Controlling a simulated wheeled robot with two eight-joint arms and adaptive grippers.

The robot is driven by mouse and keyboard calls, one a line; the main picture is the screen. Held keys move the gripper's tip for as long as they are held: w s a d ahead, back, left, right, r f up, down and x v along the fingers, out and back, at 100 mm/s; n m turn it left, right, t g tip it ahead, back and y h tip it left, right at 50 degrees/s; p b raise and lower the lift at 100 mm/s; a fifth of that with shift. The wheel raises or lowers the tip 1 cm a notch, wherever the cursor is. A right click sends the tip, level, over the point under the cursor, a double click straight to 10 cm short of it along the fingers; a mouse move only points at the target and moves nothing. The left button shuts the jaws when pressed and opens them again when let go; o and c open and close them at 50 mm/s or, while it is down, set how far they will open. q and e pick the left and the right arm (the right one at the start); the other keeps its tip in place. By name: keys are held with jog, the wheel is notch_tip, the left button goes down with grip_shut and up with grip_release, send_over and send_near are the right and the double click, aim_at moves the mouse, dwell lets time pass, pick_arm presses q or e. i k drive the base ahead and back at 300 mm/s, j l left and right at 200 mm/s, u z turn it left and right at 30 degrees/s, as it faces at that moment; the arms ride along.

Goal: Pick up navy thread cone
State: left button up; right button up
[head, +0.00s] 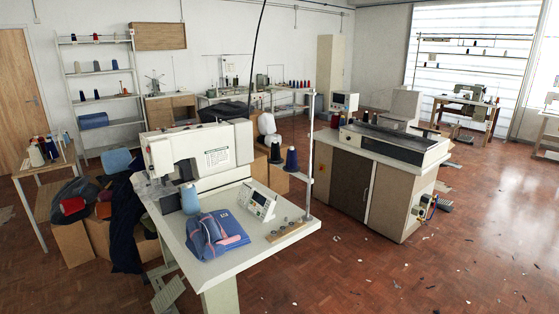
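A navy thread cone (291,159) stands upright behind the near sewing table, just left of a thin upright pole. A light blue thread cone (190,198) stands on the near table beside the machine. Neither of my grippers shows in the head view.
The white sewing machine (205,150) and near table (270,250) fill the middle. A cabinet (350,190) stands beyond.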

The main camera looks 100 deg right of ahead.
aim_at(292, 159)
jog(key=z, duration=3.45)
jog(key=i+u, duration=0.2)
jog(key=u, duration=0.15)
jog(key=i+l+u, duration=0.2)
jog(key=u, duration=0.15)
jog(key=i+l+u, duration=0.2)
jog(key=u, duration=0.15)
